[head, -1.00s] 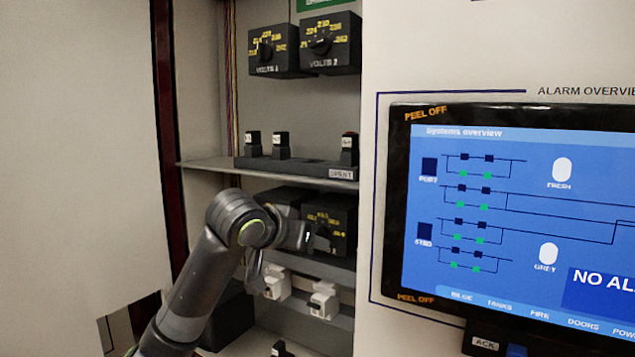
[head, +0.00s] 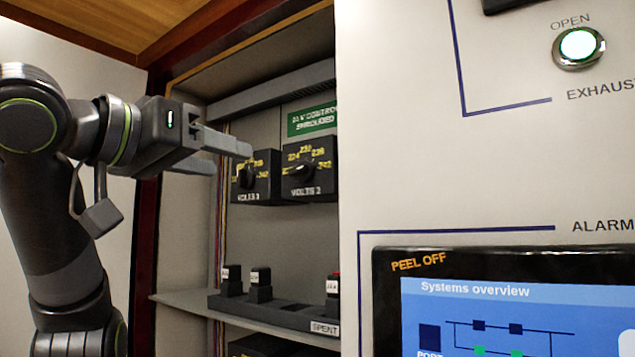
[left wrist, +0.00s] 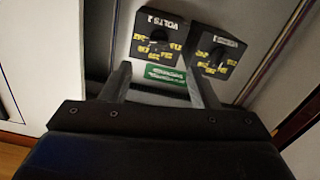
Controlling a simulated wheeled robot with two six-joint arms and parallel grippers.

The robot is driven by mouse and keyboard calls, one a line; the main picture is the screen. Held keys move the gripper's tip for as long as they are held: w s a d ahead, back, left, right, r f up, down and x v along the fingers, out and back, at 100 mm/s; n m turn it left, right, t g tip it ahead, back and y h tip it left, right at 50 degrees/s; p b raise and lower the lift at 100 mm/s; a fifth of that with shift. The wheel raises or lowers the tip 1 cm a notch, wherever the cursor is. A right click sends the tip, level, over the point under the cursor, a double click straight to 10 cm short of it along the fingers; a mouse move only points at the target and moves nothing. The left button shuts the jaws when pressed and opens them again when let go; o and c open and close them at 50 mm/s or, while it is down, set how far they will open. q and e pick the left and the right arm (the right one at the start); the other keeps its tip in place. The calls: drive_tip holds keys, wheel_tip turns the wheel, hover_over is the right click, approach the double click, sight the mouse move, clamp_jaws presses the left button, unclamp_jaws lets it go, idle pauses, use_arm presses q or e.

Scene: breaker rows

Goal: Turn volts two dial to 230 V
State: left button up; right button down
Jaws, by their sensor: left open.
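The VOLTS 2 dial (head: 303,171) is a black box with a black knob and yellow numbers, on the cabinet's back wall. It also shows upside down in the left wrist view (left wrist: 159,48), ahead of the fingers. The similar VOLTS 1 dial (head: 252,176) is to its left, and in the left wrist view (left wrist: 218,53) to its right. The exact VOLTS 2 setting is too small to tell. My right gripper is not seen.
A green sign (head: 312,120) hangs above the dials. A shelf (head: 185,303) below carries a dark strip with several small plugs (head: 260,285). The white panel with a screen (head: 500,305) stands at the right. The cabinet's side frame (head: 152,215) is at the left.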

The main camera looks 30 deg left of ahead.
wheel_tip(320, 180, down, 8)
drive_tip(key=b, duration=0.8)
use_arm(q)
drive_tip(key=p, duration=0.3)
approach(295, 173)
drive_tip(key=w+p, duration=0.1)
drive_tip(key=w, duration=0.3)
drive_tip(key=w+p, duration=0.1)
drive_tip(key=w, duration=0.2)
drive_tip(key=shift+w+d+r, duration=0.1)
drive_tip(key=shift+w+d, duration=0.15)
drive_tip(key=shift+w, duration=0.15)
drive_tip(key=shift+w+d+p, duration=0.1)
drive_tip(key=shift+w+p, duration=0.3)
drive_tip(key=shift+w, duration=0.4)
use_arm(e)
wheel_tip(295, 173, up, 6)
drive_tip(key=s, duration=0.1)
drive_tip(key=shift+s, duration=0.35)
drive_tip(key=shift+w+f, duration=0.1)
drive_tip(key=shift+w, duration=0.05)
